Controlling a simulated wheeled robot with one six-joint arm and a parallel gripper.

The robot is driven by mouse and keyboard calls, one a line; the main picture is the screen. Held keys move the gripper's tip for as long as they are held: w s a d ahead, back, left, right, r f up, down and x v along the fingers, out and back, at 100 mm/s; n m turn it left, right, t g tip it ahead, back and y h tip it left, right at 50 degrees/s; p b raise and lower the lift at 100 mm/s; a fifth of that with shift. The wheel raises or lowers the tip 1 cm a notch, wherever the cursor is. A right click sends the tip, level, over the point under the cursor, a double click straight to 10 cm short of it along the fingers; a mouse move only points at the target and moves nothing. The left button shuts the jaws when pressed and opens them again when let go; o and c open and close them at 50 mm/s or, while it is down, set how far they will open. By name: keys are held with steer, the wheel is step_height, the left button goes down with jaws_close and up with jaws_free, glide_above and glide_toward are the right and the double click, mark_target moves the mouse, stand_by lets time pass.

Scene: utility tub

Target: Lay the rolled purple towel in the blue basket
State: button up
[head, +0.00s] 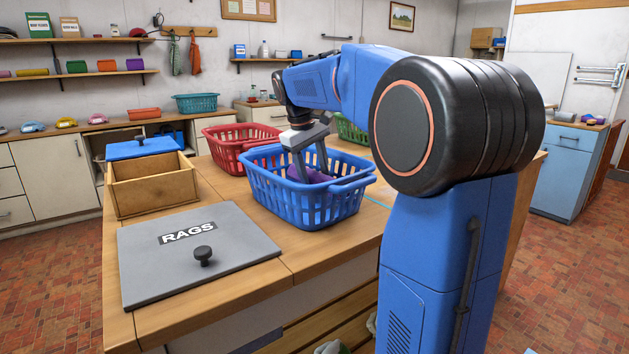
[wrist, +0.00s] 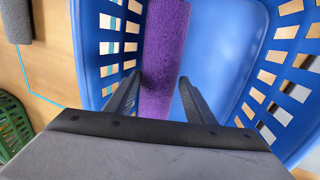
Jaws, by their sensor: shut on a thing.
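The rolled purple towel (head: 318,176) is inside the blue basket (head: 306,208), low between its walls. My gripper (head: 312,170) reaches down into the basket and is shut on the towel. In the wrist view the towel (wrist: 165,50) lies lengthwise between the two fingers of my gripper (wrist: 160,78), with the basket's floor and wall (wrist: 225,50) around it. The towel's near end is hidden behind the gripper. I cannot tell whether the towel rests on the basket floor.
A red basket (head: 221,151) stands behind the blue one, and a green basket (head: 347,130) behind to the right. A wooden box (head: 150,187) and a grey lid marked RAGS (head: 190,265) are on the left. A grey roll (wrist: 16,20) lies outside the basket.

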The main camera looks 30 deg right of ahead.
steer(key=shift+f, duration=0.85)
steer(key=shift+f, duration=0.15)
steer(key=o, duration=1)
steer(key=v, duration=1.2)
